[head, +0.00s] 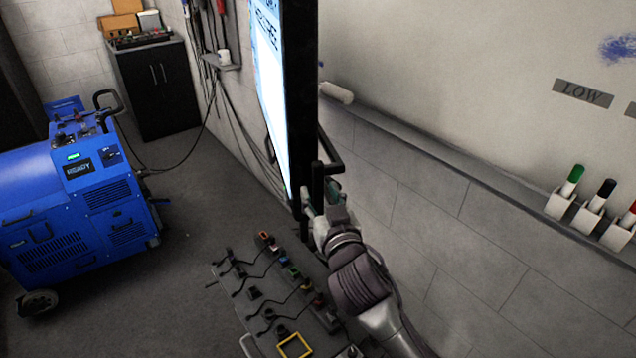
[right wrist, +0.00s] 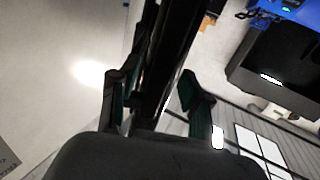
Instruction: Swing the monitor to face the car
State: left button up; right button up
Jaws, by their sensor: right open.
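The monitor (head: 300,90) stands nearly edge-on in the head view, its lit white-and-blue screen turned to the left and its black side towards me. A black handle (head: 328,152) sticks out at its lower edge. My right gripper (head: 320,196) is at the lower end of this handle. In the right wrist view, the open fingers of the right gripper (right wrist: 155,100) stand on either side of a dark upright bar. I cannot tell whether they touch it. My left gripper is not in view. No car is in view.
A blue wheeled machine (head: 75,195) with a READY display stands at left. A black cabinet (head: 155,85) is behind it. A wall with a whiteboard (head: 450,80) and marker holders (head: 590,215) is at right.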

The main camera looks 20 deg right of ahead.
jog(key=shift+w, duration=1.1)
grip_shut()
